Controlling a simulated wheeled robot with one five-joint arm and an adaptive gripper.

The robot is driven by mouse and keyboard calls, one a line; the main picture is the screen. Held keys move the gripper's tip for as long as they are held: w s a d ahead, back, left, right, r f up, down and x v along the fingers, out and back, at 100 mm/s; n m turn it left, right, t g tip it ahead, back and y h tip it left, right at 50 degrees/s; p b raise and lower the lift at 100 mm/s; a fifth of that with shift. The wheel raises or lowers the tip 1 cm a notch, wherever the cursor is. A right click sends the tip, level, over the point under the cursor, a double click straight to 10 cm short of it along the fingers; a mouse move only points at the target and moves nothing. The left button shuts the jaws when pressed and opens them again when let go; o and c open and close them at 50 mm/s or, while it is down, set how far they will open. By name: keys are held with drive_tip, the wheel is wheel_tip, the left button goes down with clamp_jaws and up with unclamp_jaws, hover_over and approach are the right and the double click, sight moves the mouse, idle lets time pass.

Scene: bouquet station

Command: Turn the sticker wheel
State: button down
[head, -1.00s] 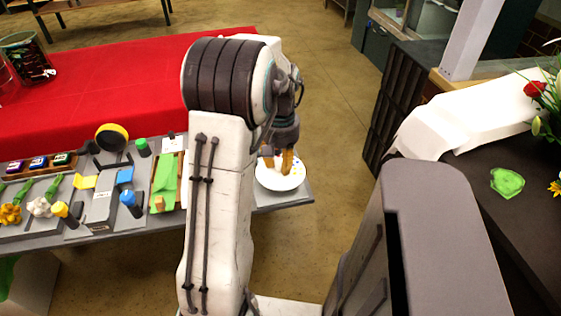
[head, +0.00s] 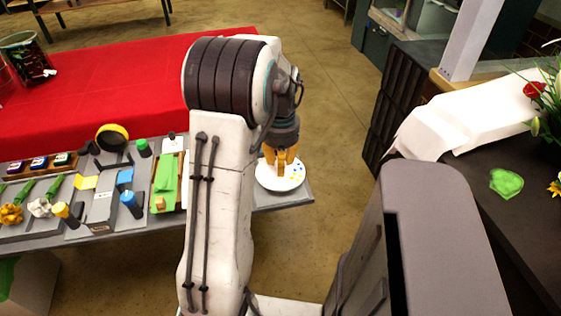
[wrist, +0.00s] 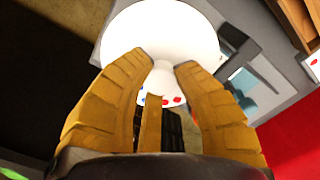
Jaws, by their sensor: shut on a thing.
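The sticker wheel (head: 268,183) is a round white disc with small coloured dots. It lies flat at the right end of the grey table in the head view. In the wrist view the wheel (wrist: 180,25) fills the top middle, with a pale central knob (wrist: 163,76) and red and blue dots near it. My gripper (head: 281,160) points down over the wheel's middle. In the wrist view its yellow fingers (wrist: 163,68) stand on both sides of the knob and are shut on it. The fingers hide part of the disc.
The grey table (head: 262,206) holds a tape roll (head: 112,136), several glue bottles, coloured cards, a green sheet (head: 165,178) and flowers to the left. A red cloth table (head: 110,90) is behind. Dark crates (head: 400,100) stand to the right, with open floor between.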

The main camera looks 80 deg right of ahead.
drive_tip(key=shift+f+m, duration=0.15)
drive_tip(key=shift+m, duration=0.35)
drive_tip(key=c, duration=0.9)
unclamp_jaws()
drive_tip(key=shift+c, duration=0.2)
wheel_tip(320, 180, up, 12)
idle(0.6)
